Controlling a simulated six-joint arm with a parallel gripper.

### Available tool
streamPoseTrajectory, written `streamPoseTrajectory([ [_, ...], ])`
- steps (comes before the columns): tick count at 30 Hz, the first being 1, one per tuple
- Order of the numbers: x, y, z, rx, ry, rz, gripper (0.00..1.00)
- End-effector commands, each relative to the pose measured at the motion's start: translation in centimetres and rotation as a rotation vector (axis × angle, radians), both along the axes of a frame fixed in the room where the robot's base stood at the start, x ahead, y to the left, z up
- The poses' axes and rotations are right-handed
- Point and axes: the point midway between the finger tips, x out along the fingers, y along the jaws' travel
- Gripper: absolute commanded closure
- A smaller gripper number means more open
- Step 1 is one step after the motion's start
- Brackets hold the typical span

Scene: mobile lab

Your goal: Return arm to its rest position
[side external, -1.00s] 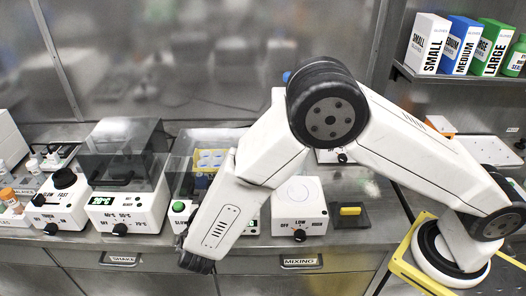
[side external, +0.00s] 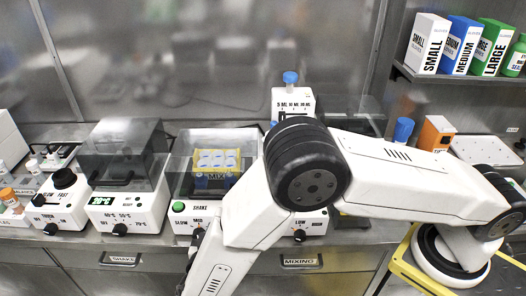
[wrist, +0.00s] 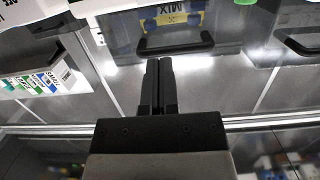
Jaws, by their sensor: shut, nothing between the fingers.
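My gripper (wrist: 158,88) shows in the wrist view with its two dark fingers pressed together and nothing between them. It hangs in front of the steel bench edge and drawer fronts. In the side external view its fingers are hardly visible, hidden at the lower left behind my arm. A clear-lidded mixing box (side external: 216,160) with a yellow rack inside stands on the bench; its dark handle (wrist: 175,46) lies beyond my fingertips in the wrist view.
A heating shaker (side external: 127,210) with a smoked lid and a dial unit (side external: 62,205) stand left on the bench. A bottle-topped dispenser (side external: 292,101) is at the back. Glove boxes (side external: 428,45) sit on the right shelf. My arm partly covers the low-dial unit (side external: 312,224).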

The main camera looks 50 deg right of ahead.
Motion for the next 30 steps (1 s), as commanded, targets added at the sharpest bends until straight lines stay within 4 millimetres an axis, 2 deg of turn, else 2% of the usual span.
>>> streamPoseTrajectory([
  [8,-0.1,0.0,-0.2,-0.001,0.005,-0.003,1.0],
  [14,0.0,-1.5,0.1,-0.015,0.091,-0.042,1.0],
  [23,-0.7,-7.2,1.2,-0.023,0.459,-0.16,1.0],
  [30,-2.5,-11.7,2.1,0.044,0.8,-0.186,1.0],
])
